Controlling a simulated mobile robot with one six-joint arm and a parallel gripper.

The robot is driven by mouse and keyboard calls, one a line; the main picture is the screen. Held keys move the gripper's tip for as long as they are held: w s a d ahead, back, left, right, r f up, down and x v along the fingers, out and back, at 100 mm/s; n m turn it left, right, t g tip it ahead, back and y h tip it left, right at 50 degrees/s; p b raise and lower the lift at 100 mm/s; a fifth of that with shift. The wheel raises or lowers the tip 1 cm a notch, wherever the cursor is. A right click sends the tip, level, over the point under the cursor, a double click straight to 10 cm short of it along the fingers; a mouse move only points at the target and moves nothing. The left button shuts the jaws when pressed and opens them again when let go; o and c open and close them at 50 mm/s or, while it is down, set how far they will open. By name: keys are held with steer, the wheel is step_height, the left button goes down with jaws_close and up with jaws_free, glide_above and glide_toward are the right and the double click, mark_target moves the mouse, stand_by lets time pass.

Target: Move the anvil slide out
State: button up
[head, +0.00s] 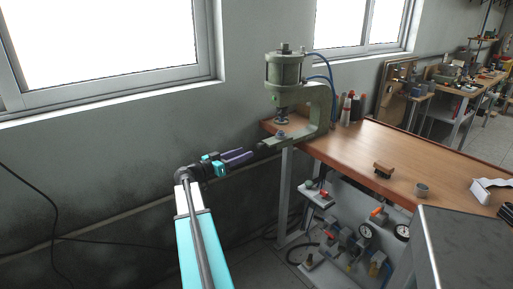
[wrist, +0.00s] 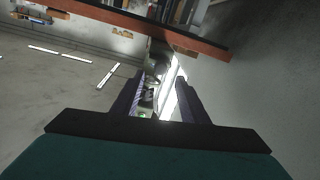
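A green C-frame pneumatic press (head: 318,103) stands on the near left corner of the wooden bench. Its cylinder (head: 285,68) and ram (head: 282,114) sit above the anvil. No held object is clear.
A shelf with a red button (head: 322,193) and valves with gauges hang below. A grey wall (head: 120,150) is on the left.

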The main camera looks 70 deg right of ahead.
mark_target(259, 147)
steer(key=shift+p+x, duration=0.7)
steer(key=shift+x, duration=3.25)
steer(key=shift+c, duration=0.2)
jaws_close()
